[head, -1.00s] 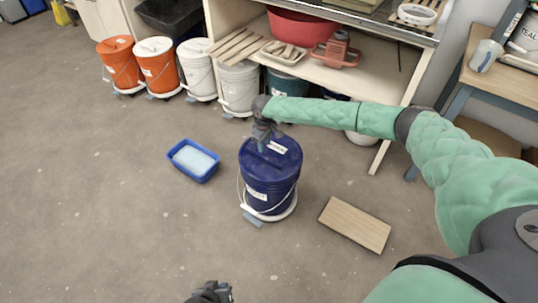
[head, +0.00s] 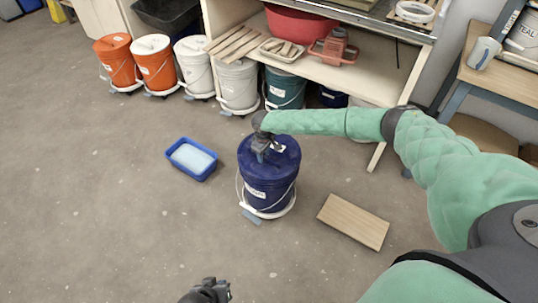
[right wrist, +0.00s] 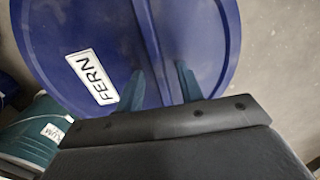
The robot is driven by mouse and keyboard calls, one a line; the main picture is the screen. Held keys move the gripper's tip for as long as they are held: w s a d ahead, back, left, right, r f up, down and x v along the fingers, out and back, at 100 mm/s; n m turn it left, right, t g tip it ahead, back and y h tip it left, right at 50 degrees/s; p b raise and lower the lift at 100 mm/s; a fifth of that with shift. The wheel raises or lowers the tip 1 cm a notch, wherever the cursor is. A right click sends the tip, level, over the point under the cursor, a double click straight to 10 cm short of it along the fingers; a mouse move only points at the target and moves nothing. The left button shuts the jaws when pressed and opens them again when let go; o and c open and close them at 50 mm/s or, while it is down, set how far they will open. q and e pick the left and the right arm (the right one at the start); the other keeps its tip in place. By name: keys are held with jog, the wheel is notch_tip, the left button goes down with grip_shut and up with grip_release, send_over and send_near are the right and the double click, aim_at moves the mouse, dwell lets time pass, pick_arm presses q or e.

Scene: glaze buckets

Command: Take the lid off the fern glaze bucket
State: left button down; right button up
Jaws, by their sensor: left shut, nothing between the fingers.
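The fern glaze bucket (head: 268,196) is dark blue and stands upright on a white wheeled base in the middle of the head view. Its blue lid (head: 285,160) sits on top. In the right wrist view the lid (right wrist: 85,30) fills the upper part, with a white FERN label (right wrist: 92,77) and a raised ridge (right wrist: 152,45) across it. My right gripper (head: 262,152) is over the lid, pointing down. Its fingers (right wrist: 160,88) are apart, one on each side of the ridge; contact is not clear. My left gripper (head: 210,291) is shut and empty at the bottom edge.
A blue tub (head: 191,159) stands on the floor left of the bucket and a wooden board (head: 354,221) lies to its right. Orange, white, grey and teal buckets (head: 285,88) line the shelf unit behind. The floor in front is clear.

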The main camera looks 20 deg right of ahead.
jog(key=shift+f, duration=0.2)
dwell(0.4)
grip_shut()
jog(key=shift+r, duration=0.2)
